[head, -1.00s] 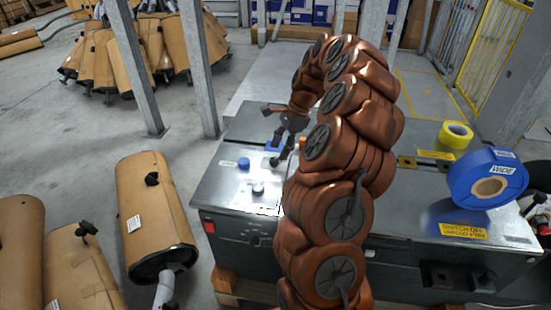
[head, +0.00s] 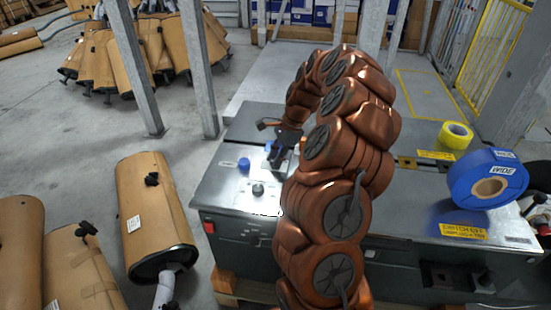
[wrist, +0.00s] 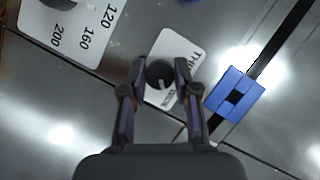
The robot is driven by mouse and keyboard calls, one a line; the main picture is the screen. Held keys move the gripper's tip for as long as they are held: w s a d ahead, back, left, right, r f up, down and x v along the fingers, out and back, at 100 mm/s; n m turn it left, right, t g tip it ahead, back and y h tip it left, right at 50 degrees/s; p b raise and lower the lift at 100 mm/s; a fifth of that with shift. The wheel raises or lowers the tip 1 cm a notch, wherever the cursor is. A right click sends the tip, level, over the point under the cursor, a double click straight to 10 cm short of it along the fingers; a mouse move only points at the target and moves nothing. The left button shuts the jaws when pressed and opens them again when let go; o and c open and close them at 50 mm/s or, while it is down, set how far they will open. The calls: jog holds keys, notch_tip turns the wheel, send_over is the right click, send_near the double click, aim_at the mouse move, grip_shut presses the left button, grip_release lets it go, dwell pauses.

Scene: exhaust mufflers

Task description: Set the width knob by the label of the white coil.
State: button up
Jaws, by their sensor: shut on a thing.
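My gripper (wrist: 160,68) is closed on a small black knob (wrist: 159,76), one fingertip on each side. The knob has a pale pointer line toward the bottom of the wrist picture. It sits on a white plate (wrist: 186,48) whose print starts with "TH"; the rest is partly hidden by a finger. In the head view my gripper (head: 276,158) is low over the metal machine top and hides the knob. A large blue coil (head: 460,181) with "WIDE" labels lies at the right.
A dial plate (wrist: 88,28) marked 120, 160, 200 is at the upper left of the wrist view. A blue block (wrist: 235,92) is close right of my gripper. A blue knob (head: 244,164) and yellow roll (head: 455,136) are on the machine.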

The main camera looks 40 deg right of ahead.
grip_shut()
jog(key=shift+n, duration=0.3)
jog(key=n+g, duration=0.2)
jog(key=n, duration=0.2)
jog(key=shift+w, duration=0.1)
jog(key=n+g, duration=0.1)
jog(key=n, duration=0.3)
jog(key=shift+w+p, duration=0.1)
jog(key=shift+p, duration=0.2)
jog(key=n+g+h, duration=0.1)
jog(key=n, duration=0.3)
jog(key=shift+n+g, duration=0.3)
jog(key=shift+g, duration=0.1)
jog(key=n+h, duration=0.1)
jog(key=n, duration=0.1)
jog(key=n+h+p, duration=0.1)
jog(key=n, duration=0.1)
jog(key=shift+w+a+n+g, duration=0.1)
jog(key=shift+a+n+g, duration=0.05)
jog(key=shift+n+g, duration=0.15)
